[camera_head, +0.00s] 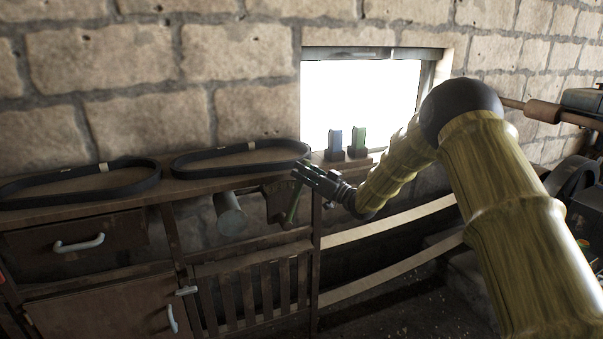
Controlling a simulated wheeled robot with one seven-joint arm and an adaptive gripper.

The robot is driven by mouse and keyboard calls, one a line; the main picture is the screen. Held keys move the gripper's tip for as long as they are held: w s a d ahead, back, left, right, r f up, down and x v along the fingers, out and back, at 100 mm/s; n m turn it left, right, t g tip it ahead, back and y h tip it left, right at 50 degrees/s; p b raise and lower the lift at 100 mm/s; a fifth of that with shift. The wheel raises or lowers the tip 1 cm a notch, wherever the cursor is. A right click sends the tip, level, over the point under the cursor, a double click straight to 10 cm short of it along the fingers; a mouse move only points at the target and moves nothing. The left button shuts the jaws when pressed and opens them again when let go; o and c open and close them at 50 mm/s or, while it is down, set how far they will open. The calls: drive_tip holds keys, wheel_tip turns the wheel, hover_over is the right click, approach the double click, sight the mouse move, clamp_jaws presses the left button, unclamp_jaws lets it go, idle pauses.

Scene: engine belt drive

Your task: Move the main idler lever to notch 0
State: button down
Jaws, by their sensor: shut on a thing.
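A thin green lever (293,206) stands tilted in front of the cabinet's open bay, beside a dark bracket. It looks like the main idler lever, but no label is readable. My gripper (300,176) comes in from the right and is shut on the lever's upper end, just below the shelf edge. The fingers hide the lever's tip. No notch marks can be made out, so the lever's notch cannot be told.
Two black belts (82,185) (240,160) lie on the wooden shelf. A blue block (335,141) and a green block (357,140) stand in dark holders by the window. A grey cylinder (229,214) sticks out left of the lever. Pale belt strips (390,222) run to the right.

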drive_tip(key=c, duration=1.5)
unclamp_jaws()
drive_tip(key=shift+d, duration=0.2)
drive_tip(key=o, duration=0.4)
drive_tip(key=shift+d+f, duration=0.1)
drive_tip(key=shift+d, duration=0.05)
drive_tip(key=shift+c, duration=0.2)
drive_tip(key=shift+a, duration=0.2)
drive_tip(key=v, duration=1.2)
drive_tip(key=shift+d, duration=0.2)
drive_tip(key=shift+w, duration=0.1)
